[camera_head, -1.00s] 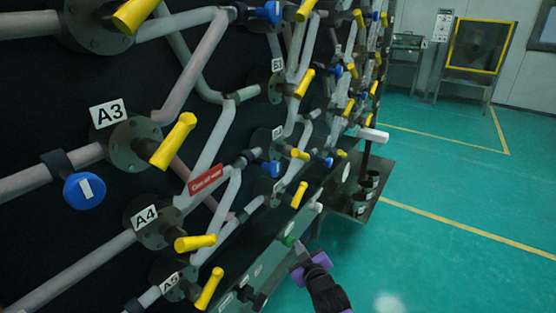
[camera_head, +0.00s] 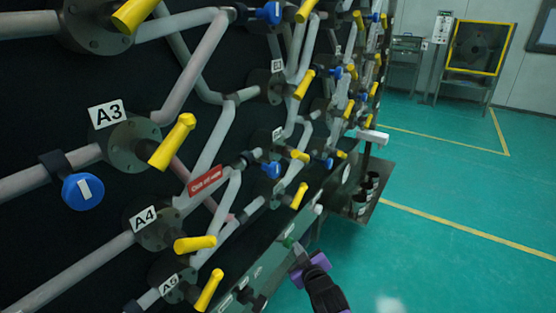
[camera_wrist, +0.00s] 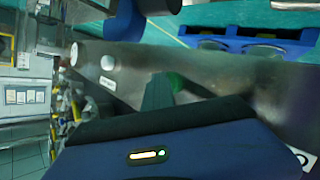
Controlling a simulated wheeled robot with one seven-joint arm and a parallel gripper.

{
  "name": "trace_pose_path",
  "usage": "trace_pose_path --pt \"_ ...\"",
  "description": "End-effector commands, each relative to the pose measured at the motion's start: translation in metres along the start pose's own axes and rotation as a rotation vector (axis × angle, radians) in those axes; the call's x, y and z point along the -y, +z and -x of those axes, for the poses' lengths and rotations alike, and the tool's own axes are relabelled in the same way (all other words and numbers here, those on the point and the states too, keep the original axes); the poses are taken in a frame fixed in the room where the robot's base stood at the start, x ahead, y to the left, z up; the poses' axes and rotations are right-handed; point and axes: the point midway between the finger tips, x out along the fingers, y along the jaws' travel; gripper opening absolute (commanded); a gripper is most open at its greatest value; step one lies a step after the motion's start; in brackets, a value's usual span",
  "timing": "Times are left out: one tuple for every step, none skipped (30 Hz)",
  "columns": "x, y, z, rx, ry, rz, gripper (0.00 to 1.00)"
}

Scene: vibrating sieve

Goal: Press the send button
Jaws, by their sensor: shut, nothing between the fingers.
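A green button (camera_head: 289,242) sits on the sloping dark panel below the pipes, and it also shows in the wrist view (camera_wrist: 176,82). I cannot read a label that names it as the send button. My gripper (camera_head: 297,249) is shut and empty, with its tips right at the green button. In the wrist view my gripper (camera_wrist: 160,92) is beside the green button and partly hides it. I cannot tell whether they touch. A white round button (camera_wrist: 107,63) with a small label below it is on the same panel.
A wall of grey pipes with yellow handles (camera_head: 172,142) and blue valves (camera_head: 82,191) fills the left and stands close to my arm. A shelf with dark cups (camera_head: 360,203) is beyond the panel. The green floor (camera_head: 460,200) to the right is clear.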

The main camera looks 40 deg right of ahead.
Motion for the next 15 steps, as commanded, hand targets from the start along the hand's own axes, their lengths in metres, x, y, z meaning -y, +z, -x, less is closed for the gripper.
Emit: trace_pose_path --pt "0.0022 -0.0058 0.0016 -0.009 -0.005 0.002 0.00" --pt "0.0022 -0.0053 0.0018 -0.009 -0.005 0.002 0.00" --pt "0.0023 -0.0047 0.0018 -0.009 -0.005 0.002 0.00" --pt "0.0023 -0.0044 0.0017 -0.009 -0.004 0.002 0.00" --pt "0.0023 -0.0042 0.0016 -0.009 -0.004 0.002 0.00" --pt "0.0022 -0.0040 0.0016 -0.009 -0.004 0.002 0.00" --pt "0.0021 -0.0039 0.0016 -0.008 -0.004 0.002 0.00" --pt "0.0020 -0.0038 0.0017 -0.008 -0.004 0.002 0.00" --pt "0.0015 -0.0037 0.0020 -0.008 -0.004 0.002 0.00" --pt "0.0009 -0.0037 0.0026 -0.007 -0.004 0.002 0.00" --pt "0.0000 -0.0037 0.0035 -0.007 -0.004 0.002 0.00" --pt "-0.0014 -0.0033 0.0052 -0.006 -0.004 0.001 0.00" --pt "-0.0025 -0.0026 0.0066 -0.005 -0.005 0.000 0.00" --pt "-0.0037 -0.0014 0.0082 -0.003 -0.005 0.001 0.00" --pt "-0.0055 0.0000 0.0101 -0.002 -0.005 0.000 0.00"
